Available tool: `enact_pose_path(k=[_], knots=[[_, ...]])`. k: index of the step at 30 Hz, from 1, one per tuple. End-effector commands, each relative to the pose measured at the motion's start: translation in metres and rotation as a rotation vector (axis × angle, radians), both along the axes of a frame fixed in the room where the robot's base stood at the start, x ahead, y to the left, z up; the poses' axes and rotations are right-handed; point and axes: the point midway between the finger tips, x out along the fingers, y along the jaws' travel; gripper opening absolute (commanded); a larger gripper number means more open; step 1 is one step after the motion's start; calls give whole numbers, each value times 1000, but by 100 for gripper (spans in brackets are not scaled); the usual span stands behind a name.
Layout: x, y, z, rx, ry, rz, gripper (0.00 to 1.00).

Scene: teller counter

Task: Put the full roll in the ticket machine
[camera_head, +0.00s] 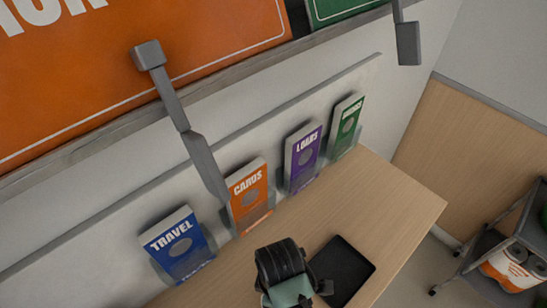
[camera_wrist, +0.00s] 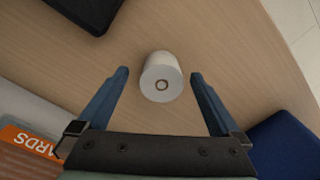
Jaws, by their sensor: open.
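A white paper roll (camera_wrist: 162,77) stands on the wooden counter in the wrist view, its end with a small brown-rimmed core facing the camera. It looks thickly wound. My gripper (camera_wrist: 158,73) is open, with one blue finger on each side of the roll and a gap on both sides. Whether the fingers are level with the roll is hard to tell. In the head view my gripper (camera_head: 288,290) is over the counter at the bottom edge, its fingers largely hidden, and the roll is not visible. I cannot make out a ticket machine in either view.
A black tray (camera_head: 343,270) lies right of my gripper. Leaflet holders line the counter's back: blue TRAVEL (camera_head: 176,244), orange CARDS (camera_head: 248,190), purple LOANS (camera_head: 303,158) and a green one (camera_head: 345,124). A grey trolley (camera_head: 487,240) stands on the floor at right.

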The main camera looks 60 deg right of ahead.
Motion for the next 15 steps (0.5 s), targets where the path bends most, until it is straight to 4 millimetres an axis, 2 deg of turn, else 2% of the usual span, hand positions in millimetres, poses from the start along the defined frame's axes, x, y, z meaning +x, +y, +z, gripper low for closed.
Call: enact_pose_path(k=[7, 15], knots=[[2, 5, -30, 2, 3, 2, 100], [2, 5, -36, 0, 0, 2, 100]])
